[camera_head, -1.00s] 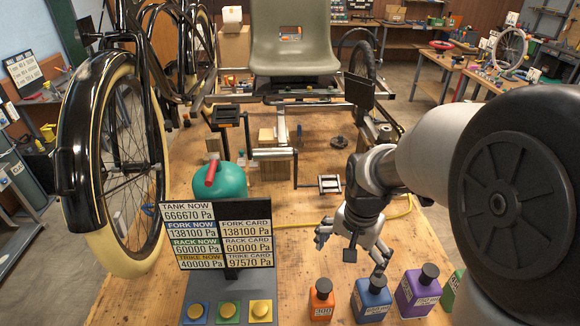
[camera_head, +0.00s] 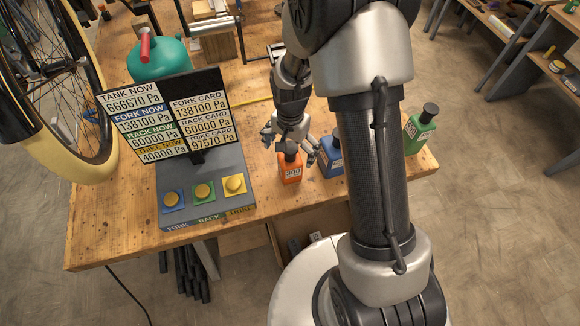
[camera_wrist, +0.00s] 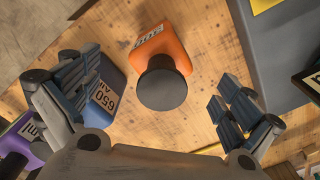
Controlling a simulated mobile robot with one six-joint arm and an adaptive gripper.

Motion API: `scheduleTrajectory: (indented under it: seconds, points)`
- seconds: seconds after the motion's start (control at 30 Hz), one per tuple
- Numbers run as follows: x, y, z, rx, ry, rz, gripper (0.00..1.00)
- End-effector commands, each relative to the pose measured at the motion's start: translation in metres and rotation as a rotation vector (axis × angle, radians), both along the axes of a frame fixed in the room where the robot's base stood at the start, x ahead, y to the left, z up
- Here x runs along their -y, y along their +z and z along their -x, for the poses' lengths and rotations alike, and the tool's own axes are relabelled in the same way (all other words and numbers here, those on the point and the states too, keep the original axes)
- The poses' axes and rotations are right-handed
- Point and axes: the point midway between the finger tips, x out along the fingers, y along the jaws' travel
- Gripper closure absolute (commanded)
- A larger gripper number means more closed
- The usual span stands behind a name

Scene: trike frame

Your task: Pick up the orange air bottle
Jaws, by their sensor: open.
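The orange air bottle (camera_head: 290,172) stands upright on the wooden bench near its front edge, with a label on its body. In the wrist view the orange bottle (camera_wrist: 165,42) shows its dark round cap pointing toward my gripper. My gripper (camera_head: 290,145) is just above the bottle, with its fingers spread on either side of the cap. In the wrist view my gripper (camera_wrist: 155,92) is open and empty, and the cap lies between its fingers. The left finger overlaps the blue bottle in the picture; I cannot tell whether they touch.
A blue bottle (camera_head: 331,158) stands close to the right of the orange one. A purple bottle (camera_wrist: 15,148) shows in the wrist view. A green bottle (camera_head: 421,125) stands farther right. The button panel (camera_head: 205,205) and pressure board (camera_head: 165,120) are to the left.

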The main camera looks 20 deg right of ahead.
Motion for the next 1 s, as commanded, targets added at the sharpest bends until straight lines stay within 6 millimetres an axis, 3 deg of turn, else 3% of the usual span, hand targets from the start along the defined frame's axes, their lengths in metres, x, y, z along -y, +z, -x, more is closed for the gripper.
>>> scheduleTrajectory:
  seconds: [0.23,0.53,0.77,1.0]
  points:
    - [0.0,-0.015,-0.001,-0.001,0.0,0.0,0.0]
    - [0.0,-0.056,-0.003,-0.001,0.001,-0.001,0.0]
    - [0.0,-0.056,-0.004,0.001,0.001,-0.001,0.0]
    - [0.0,-0.056,-0.004,0.001,0.001,-0.001,0.16]
